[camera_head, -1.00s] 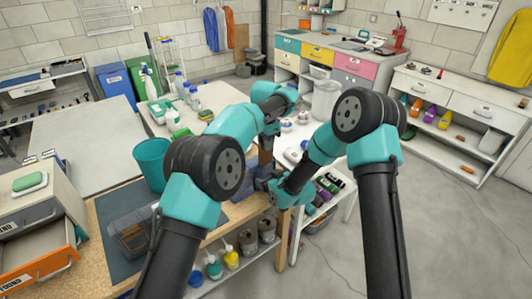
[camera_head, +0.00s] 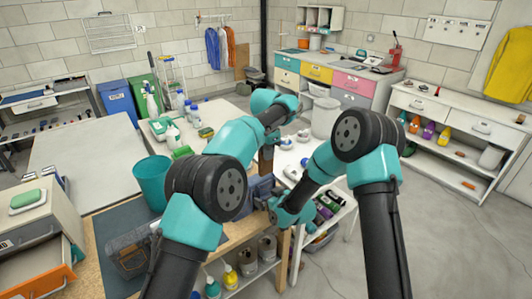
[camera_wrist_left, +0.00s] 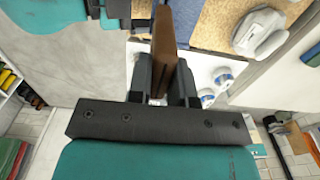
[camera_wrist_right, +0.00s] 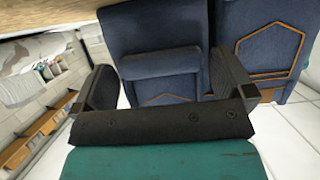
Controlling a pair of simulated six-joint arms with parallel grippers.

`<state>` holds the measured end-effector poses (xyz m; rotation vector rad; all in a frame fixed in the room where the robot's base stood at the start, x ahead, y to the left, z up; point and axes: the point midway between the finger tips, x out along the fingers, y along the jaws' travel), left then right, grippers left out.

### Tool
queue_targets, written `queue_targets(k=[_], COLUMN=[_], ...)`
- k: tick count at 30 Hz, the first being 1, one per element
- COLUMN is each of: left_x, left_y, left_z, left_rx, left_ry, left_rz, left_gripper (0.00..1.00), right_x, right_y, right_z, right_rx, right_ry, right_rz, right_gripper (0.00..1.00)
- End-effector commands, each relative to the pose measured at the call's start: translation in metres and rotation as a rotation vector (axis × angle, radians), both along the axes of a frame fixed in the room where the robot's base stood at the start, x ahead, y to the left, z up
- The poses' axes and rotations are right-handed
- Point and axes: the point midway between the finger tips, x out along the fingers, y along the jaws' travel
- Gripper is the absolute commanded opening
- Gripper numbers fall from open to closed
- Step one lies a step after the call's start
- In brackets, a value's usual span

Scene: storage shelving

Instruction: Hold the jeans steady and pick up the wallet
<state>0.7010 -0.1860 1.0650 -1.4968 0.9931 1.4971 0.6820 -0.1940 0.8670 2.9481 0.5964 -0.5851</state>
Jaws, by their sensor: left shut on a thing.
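The brown wallet (camera_wrist_left: 163,48) stands upright and edge-on between the fingers of my left gripper (camera_wrist_left: 162,80) in the left wrist view. My left gripper is shut on it. In the head view the wallet (camera_head: 266,158) shows as a small brown patch above the jeans. The folded dark blue jeans (camera_head: 260,187) lie at the workbench's right end. In the right wrist view the jeans (camera_wrist_right: 145,30) fill the upper middle, with a fold between the widely spaced fingers of my right gripper (camera_wrist_right: 165,85). That gripper is open around the fold; I cannot tell whether it touches.
A teal bin (camera_head: 152,182) and a clear tray (camera_head: 130,255) are on the workbench to the left. A white cart (camera_head: 335,205) with bottles stands to the right. Bottles and a sponge occupy the white table (camera_head: 225,115) behind. The grey floor at right is clear.

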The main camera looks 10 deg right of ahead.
Motion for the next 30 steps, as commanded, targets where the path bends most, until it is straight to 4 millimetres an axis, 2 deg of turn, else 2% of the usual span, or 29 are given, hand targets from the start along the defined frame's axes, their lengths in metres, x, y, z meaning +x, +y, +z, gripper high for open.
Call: queue_targets(k=[7,11,24,30], left_x=[0.0,0.0,0.0,0.0], left_y=[0.0,0.0,0.0,0.0], left_z=[0.0,0.0,0.0,0.0], left_rx=[0.0,0.0,0.0,0.0], left_ry=[0.0,0.0,0.0,0.0], left_rz=[0.0,0.0,0.0,0.0], left_gripper=[0.0,0.0,0.0,0.0], right_x=[-0.002,-0.011,-0.076,-0.097], right_y=[-0.001,-0.005,-0.032,-0.042], right_z=[0.001,0.005,0.034,0.044], right_rx=[0.0,0.0,0.0,-0.001], right_ry=[0.0,0.001,0.0,0.001], right_rz=[0.0,0.0,-0.001,-0.001], right_gripper=[1.0,1.0,1.0,1.0])
